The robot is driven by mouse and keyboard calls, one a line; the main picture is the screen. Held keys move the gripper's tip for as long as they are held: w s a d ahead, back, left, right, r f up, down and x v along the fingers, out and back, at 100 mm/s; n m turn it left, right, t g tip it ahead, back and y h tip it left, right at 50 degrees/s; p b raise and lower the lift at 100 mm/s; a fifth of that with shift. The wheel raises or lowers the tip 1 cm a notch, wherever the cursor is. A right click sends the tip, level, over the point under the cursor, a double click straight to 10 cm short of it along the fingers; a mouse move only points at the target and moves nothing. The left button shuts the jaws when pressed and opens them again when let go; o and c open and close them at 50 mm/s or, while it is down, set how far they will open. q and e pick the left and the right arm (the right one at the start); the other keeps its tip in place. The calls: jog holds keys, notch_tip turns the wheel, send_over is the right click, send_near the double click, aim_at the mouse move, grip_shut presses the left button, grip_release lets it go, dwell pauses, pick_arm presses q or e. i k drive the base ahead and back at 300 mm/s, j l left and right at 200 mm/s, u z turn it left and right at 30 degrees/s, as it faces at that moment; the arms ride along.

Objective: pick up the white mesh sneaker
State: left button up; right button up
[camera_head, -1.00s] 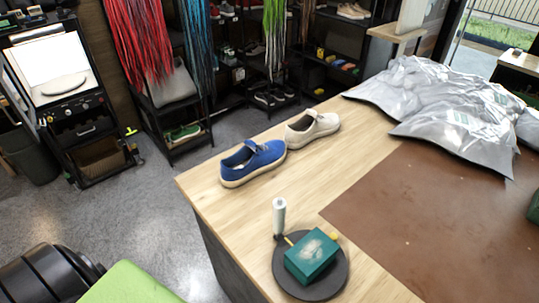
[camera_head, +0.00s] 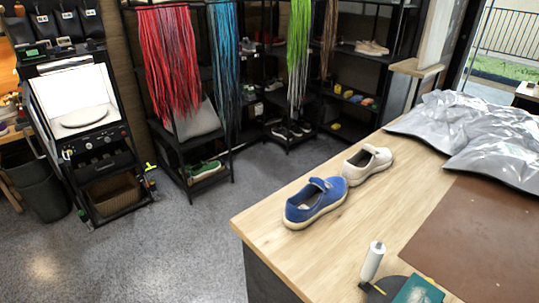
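A white or cream sneaker (camera_head: 366,166) sits upright on the wooden table (camera_head: 268,226), near its far edge. A blue sneaker with a pale sole (camera_head: 316,202) stands just in front of it and to its left, very close to it. Whether the two touch is hard to tell. The mesh of the white sneaker is too small to make out. Neither of my grippers shows in the view.
A white bottle (camera_head: 373,262) stands by a dark round tray (camera_head: 400,283) with a teal box (camera_head: 418,291). Silver bags (camera_head: 470,135) and a brown mat (camera_head: 480,240) cover the table's right part. Shelves with hanging laces (camera_head: 168,70) stand behind; grey floor (camera_head: 150,250) is open at left.

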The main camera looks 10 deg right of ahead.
aim_at(369, 161)
jog(key=i+j+u, duration=0.15)
jog(key=u, duration=0.25)
jog(key=i+j+u, duration=0.2)
jog(key=u, duration=0.25)
jog(key=i+j+u, duration=0.2)
jog(key=u, duration=0.2)
jog(key=i+j+z, duration=0.1)
jog(key=i, duration=0.35)
jog(key=i+j+z, duration=0.15)
jog(key=i, duration=0.35)
jog(key=i+l+z, duration=0.3)
jog(key=i+z, duration=0.6)
jog(key=i, duration=0.15)
jog(key=i+z, duration=0.45)
jog(key=i+j+z, duration=0.45)
jog(key=i, duration=0.15)
jog(key=l, duration=0.1)
